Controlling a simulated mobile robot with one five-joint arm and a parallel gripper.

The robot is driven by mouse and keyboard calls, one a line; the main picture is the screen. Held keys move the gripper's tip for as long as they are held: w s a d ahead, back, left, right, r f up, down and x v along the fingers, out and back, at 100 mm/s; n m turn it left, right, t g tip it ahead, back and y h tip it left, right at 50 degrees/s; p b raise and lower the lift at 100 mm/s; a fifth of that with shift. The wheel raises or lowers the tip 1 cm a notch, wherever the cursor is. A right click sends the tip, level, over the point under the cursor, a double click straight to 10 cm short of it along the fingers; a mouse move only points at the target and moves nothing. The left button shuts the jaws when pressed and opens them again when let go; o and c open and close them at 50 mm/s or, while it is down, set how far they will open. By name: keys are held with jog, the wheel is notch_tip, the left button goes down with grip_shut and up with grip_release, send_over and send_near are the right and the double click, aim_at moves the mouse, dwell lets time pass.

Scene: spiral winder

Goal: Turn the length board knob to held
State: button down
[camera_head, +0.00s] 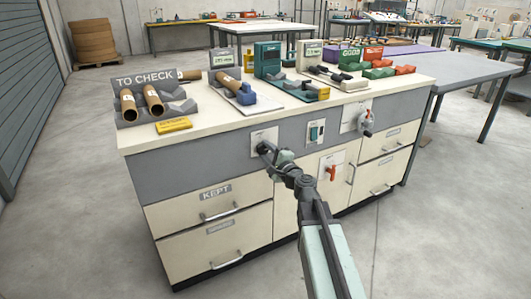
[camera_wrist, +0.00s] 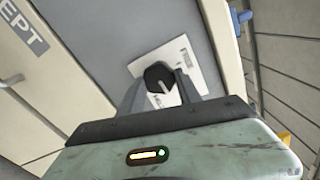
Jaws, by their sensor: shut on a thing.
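The knob (camera_wrist: 157,75) is black and round with a pale pointer line, on a white plate (camera_wrist: 199,66) on the grey front panel of a cabinet. In the wrist view the line runs toward the lower right. The plate also shows in the head view (camera_head: 259,134), at the left of the panel. My gripper (camera_wrist: 160,80) is shut on the knob, one finger on each side of it. In the head view my gripper (camera_head: 267,149) covers most of the knob.
Right of the plate are a teal switch (camera_head: 316,131), a grey rotary handle (camera_head: 366,122) and an orange-red handle (camera_head: 331,173). Drawers with bar handles (camera_head: 221,213) lie below. The cabinet top holds a "TO CHECK" rack (camera_head: 143,79) and several tools. The floor in front is clear.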

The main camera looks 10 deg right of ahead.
jog(key=m, duration=0.6)
jog(key=shift+d+f, duration=0.1)
jog(key=shift+m, duration=0.4)
dwell(0.3)
jog(key=c, duration=0.8)
grip_release()
jog(key=shift+c, duration=0.2)
